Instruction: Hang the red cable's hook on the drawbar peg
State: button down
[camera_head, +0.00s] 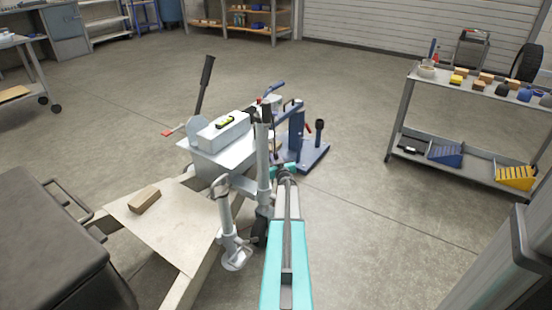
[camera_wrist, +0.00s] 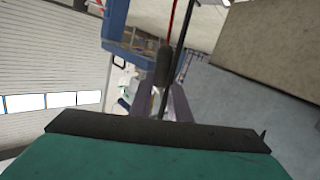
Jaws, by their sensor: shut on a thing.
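In the wrist view, the red cable (camera_wrist: 173,18) runs up from a dark sleeve (camera_wrist: 164,66). My gripper (camera_wrist: 168,100) is shut on the cable's hook end just below this sleeve; the hook's shape is mostly hidden. In the head view, my teal arm reaches forward beside the trailer frame, and my gripper's fingers are hidden behind the wrist. The drawbar (camera_head: 187,291) carries a plate and a grey jockey-wheel post (camera_head: 263,165). I cannot make out the peg for certain.
A blue stand (camera_head: 297,135) is just beyond my wrist. A wood block (camera_head: 145,200) lies on the drawbar plate. A white box with a level (camera_head: 222,130) and a black lever (camera_head: 205,85) stand left. A shelf cart (camera_head: 470,170) is right; floor between is clear.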

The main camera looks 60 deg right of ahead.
jog(key=shift+a+f, duration=0.1)
jog(key=shift+f, duration=0.1)
jog(key=c, duration=1.6)
grip_release()
jog(key=shift+r, duration=0.1)
